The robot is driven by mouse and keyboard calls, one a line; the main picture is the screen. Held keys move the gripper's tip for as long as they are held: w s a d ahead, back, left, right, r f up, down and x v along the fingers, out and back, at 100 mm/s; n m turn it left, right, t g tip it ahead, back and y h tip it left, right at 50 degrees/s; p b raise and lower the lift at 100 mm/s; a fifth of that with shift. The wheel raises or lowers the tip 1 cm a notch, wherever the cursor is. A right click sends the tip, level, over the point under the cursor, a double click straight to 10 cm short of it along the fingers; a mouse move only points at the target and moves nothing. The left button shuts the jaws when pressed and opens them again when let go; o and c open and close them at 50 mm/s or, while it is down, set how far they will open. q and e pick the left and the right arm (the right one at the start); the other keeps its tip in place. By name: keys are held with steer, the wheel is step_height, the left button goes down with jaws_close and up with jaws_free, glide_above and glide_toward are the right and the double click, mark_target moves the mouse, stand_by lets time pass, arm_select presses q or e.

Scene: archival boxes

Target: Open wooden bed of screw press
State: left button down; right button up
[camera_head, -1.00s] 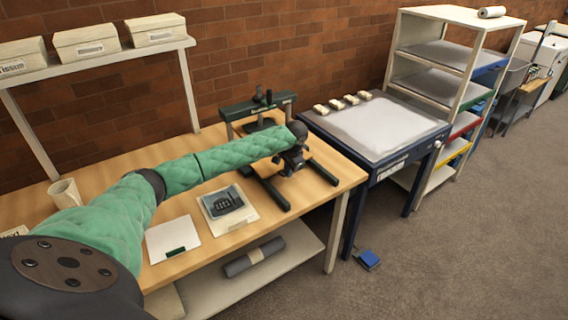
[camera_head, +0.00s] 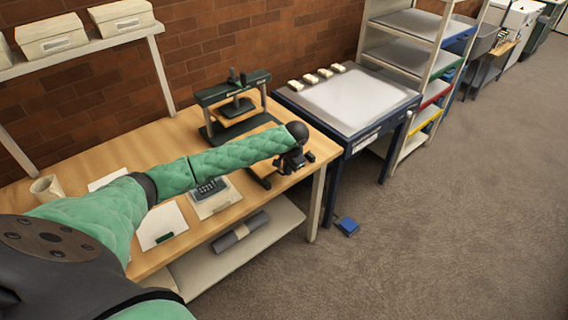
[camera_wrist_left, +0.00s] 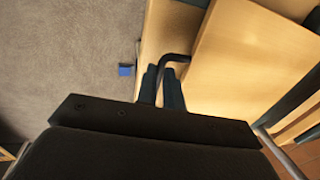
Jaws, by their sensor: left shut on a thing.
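The dark green screw press (camera_head: 232,91) stands on the wooden table, with its screw and small platen under the crossbeam. My left gripper (camera_head: 291,165) is in front and to the right of the press, by the table's right end. In the left wrist view, my left gripper (camera_wrist_left: 162,86) is shut on a dark bent handle (camera_wrist_left: 176,58) at the edge of a pale wooden board (camera_wrist_left: 250,62), which looks like the press bed. In the head view my arm and hand hide most of the bed and handle. My right gripper is out of view.
The wooden table (camera_head: 135,146) carries a mug (camera_head: 47,187), white sheets and a calculator-like device (camera_head: 207,188). A blue-framed table (camera_head: 351,98) stands close on the right. A blue pedal-like object (camera_head: 347,227) lies on the otherwise clear floor.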

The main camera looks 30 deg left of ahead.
arm_select(q)
steer(key=shift+d, duration=0.1)
stand_by(0.3)
steer(key=c, duration=1.5)
jaws_free()
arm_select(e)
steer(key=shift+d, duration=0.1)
